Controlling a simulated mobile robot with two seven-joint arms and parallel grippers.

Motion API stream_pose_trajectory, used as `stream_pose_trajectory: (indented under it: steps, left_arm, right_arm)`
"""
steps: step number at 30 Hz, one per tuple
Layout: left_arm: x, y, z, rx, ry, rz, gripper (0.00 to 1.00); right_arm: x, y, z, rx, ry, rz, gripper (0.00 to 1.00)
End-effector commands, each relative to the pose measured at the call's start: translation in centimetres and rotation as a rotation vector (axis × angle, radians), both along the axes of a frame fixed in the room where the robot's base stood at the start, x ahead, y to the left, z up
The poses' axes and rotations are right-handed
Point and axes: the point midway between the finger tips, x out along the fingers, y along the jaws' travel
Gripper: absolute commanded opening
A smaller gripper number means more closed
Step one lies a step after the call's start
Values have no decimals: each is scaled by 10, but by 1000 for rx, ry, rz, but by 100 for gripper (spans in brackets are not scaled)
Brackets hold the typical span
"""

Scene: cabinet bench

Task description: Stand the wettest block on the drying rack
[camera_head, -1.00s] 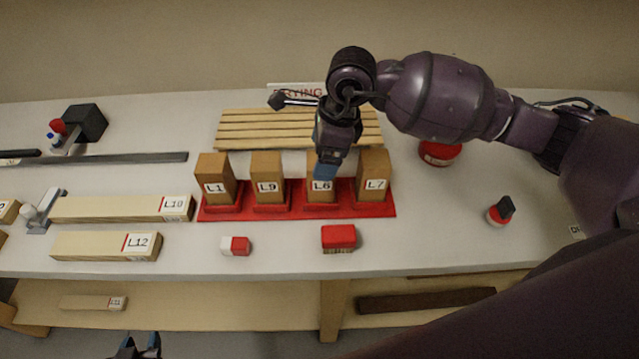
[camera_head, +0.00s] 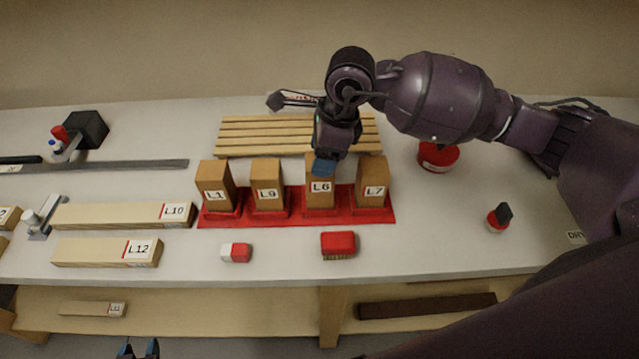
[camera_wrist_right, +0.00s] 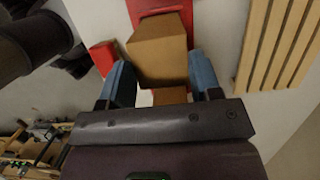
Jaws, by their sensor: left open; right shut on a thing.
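My right gripper (camera_head: 324,170) is shut on the brown block L6 (camera_head: 319,200), with its blue fingers near the block's top. The block is upright and looks slightly raised over the red tray (camera_head: 375,216). In the right wrist view this block (camera_wrist_right: 160,50) is between the blue fingers (camera_wrist_right: 163,85). Brown blocks L1 (camera_head: 214,180), L9 (camera_head: 266,180) and L7 (camera_head: 372,175) stand upright in the tray. The slatted wooden drying rack (camera_head: 250,135) lies behind them, empty where visible; my arm hides part of it. My left gripper (camera_head: 138,352) is open and empty at the bottom edge.
Pale boards L10 (camera_head: 110,214) and L12 (camera_head: 95,251) lie at left. A red-white block (camera_head: 236,252) and a red-topped block (camera_head: 338,243) lie before the tray. A red round container (camera_head: 437,160) and small dark-topped object (camera_head: 500,217) stand right. A sign behind the rack is mostly hidden.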

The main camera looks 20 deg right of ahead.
Motion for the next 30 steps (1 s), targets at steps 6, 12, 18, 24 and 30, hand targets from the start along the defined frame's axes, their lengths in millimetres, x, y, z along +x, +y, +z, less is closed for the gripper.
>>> stream_pose_trajectory:
  steps: [6,12,18,24,30]
  left_arm:
    - [1,0,12,0,-5,0,43]
    - [2,0,20,0,-9,0,43]
    - [4,0,28,-1,-14,-1,43]
    - [6,-1,36,0,-19,-2,43]
    - [7,-1,41,0,-21,-2,43]
  right_arm:
    - [0,0,21,1,-1,0,34]
    - [0,0,36,0,-1,0,34]
    - [0,0,52,-1,-1,0,34]
    - [0,0,68,0,0,0,34]
    - [0,0,81,0,0,0,34]
